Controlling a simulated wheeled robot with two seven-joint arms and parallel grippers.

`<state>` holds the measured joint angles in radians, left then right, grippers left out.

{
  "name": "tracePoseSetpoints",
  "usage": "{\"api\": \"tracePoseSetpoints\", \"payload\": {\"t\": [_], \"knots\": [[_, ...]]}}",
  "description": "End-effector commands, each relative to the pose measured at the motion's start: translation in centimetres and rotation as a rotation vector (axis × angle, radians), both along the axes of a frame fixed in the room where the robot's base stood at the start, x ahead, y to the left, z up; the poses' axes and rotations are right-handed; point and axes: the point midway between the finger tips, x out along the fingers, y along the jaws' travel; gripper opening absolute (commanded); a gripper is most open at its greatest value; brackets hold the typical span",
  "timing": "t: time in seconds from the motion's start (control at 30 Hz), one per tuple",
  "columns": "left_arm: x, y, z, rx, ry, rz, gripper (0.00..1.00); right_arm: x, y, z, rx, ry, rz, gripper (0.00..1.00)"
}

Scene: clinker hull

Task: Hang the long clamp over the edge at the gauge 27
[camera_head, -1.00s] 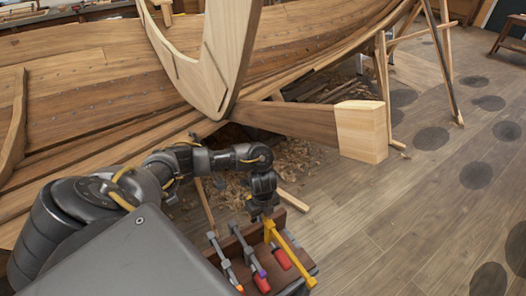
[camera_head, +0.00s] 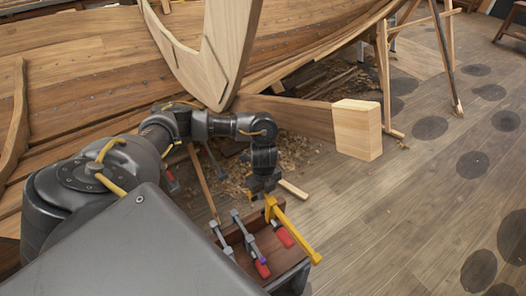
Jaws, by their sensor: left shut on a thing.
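A yellow clamp (camera_head: 296,233) with a long straight bar slants down to the right over the clamp tray. My left gripper (camera_head: 265,191) is shut on its upper end. I cannot tell whether the clamp still touches the tray. The clinker hull (camera_head: 90,75) fills the upper left, and its plank edge runs behind my left arm. I cannot read a gauge marked 27 here. My right gripper is not in view.
The brown tray (camera_head: 238,219) holds grey clamps (camera_head: 249,238) and red-handled parts (camera_head: 284,237). A pale block-ended timber (camera_head: 357,128) juts out right of the hull's stem (camera_head: 218,60). Shavings (camera_head: 225,170) lie below. Floor at right is open, with trestle legs (camera_head: 448,70) behind.

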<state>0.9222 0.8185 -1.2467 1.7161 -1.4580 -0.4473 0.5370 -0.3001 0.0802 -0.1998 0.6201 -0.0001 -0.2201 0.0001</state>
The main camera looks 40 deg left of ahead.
Motion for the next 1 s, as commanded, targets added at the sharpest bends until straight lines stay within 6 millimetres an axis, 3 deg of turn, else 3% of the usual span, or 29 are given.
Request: {"api": "tracePoseSetpoints", "payload": {"t": [0.5, 1.0], "knots": [[0.1, -7.4, 3.4, -0.004, -0.006, 0.519, 0.0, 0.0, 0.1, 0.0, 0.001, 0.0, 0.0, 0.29], [-2.2, -11.2, 6.4, -0.003, -0.004, 1.086, 0.0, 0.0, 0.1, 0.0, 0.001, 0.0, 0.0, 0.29]]}}
